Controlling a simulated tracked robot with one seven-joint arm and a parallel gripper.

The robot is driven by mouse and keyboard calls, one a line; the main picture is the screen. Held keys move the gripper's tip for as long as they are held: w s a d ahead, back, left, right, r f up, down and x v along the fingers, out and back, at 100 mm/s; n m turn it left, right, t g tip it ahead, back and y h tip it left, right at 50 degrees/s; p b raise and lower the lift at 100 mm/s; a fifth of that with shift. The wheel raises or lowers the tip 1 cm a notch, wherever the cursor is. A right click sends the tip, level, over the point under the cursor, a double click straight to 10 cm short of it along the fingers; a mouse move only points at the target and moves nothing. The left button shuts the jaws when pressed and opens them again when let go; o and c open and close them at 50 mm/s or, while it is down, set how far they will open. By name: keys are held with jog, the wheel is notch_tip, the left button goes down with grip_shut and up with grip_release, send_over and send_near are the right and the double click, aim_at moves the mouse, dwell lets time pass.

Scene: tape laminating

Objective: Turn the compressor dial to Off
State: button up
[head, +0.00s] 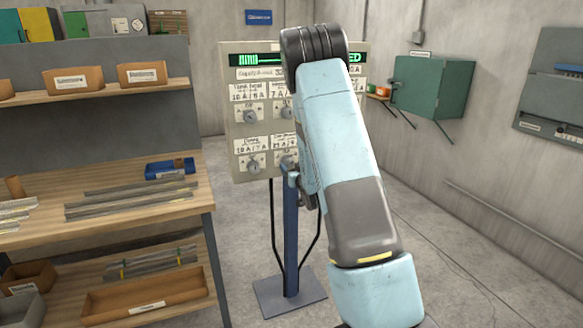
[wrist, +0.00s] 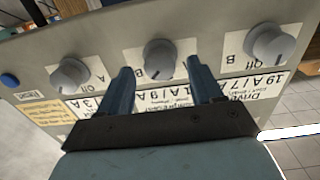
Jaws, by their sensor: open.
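The compressor dial (wrist: 159,59) is the grey knob in the middle of the row in the wrist view, where the panel appears upside down. A card reading 21A/9A lies behind my fingers. My gripper (wrist: 163,78) is open, with one blue finger on each side of the dial's line. The knob shows between and just beyond the fingertips; I cannot tell whether they touch it. Its pointer setting is not clear. In the head view the compressor dial (head: 287,162) is partly hidden by my arm, and my gripper is mostly hidden there.
Other dials sit close by on the panel: one at left (wrist: 69,75) and one at right (wrist: 267,45) in the wrist view. The panel (head: 241,130) stands on a blue post (head: 290,240). A wooden workbench (head: 100,215) is at left, a green cabinet (head: 432,88) at right.

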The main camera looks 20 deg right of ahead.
jog(key=shift+w, duration=0.65)
jog(key=shift+c, duration=0.2)
jog(key=c, duration=1)
jog(key=shift+n, duration=0.3)
jog(key=n, duration=0.3)
jog(key=shift+n, duration=0.3)
jog(key=shift+f+n, duration=0.1)
jog(key=shift+n, duration=2.2)
jog(key=shift+a, duration=0.1)
